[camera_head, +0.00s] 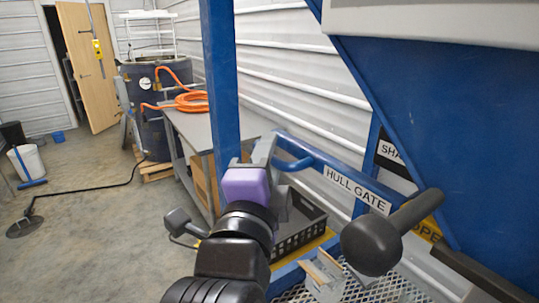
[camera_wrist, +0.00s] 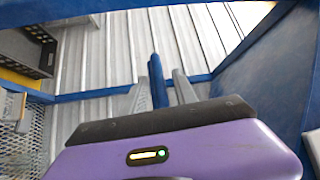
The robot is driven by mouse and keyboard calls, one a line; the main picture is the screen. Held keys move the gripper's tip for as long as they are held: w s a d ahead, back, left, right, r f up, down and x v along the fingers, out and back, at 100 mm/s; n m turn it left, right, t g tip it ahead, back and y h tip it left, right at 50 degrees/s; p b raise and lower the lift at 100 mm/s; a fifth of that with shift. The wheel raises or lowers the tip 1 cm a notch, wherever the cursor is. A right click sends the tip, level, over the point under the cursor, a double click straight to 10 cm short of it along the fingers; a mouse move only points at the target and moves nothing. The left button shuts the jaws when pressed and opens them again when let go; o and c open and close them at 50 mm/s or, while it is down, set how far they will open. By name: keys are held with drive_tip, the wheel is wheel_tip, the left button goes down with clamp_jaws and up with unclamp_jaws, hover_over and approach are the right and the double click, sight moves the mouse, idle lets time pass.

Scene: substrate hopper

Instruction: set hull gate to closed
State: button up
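The hull gate is a blue bar labelled "HULL GATE" (camera_head: 357,190), with a curved blue handle (camera_head: 296,163) at its left end. My gripper (camera_head: 272,170), with a purple body, is at this handle. In the wrist view the handle (camera_wrist: 158,82) stands between the two grey fingers (camera_wrist: 160,92). The fingers are close on both sides of it; whether they press on it I cannot tell. A yellow label (camera_head: 428,230), partly hidden, seems to read "OPE...", right of the bar.
A blue post (camera_head: 221,80) stands just left of my gripper. The blue hopper wall (camera_head: 450,120) slopes on the right. A dark knob (camera_head: 372,245) juts out in front of the bar. A black crate (camera_head: 300,232) and mesh (camera_head: 385,290) lie below.

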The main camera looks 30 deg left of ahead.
clamp_jaws()
idle(1.2)
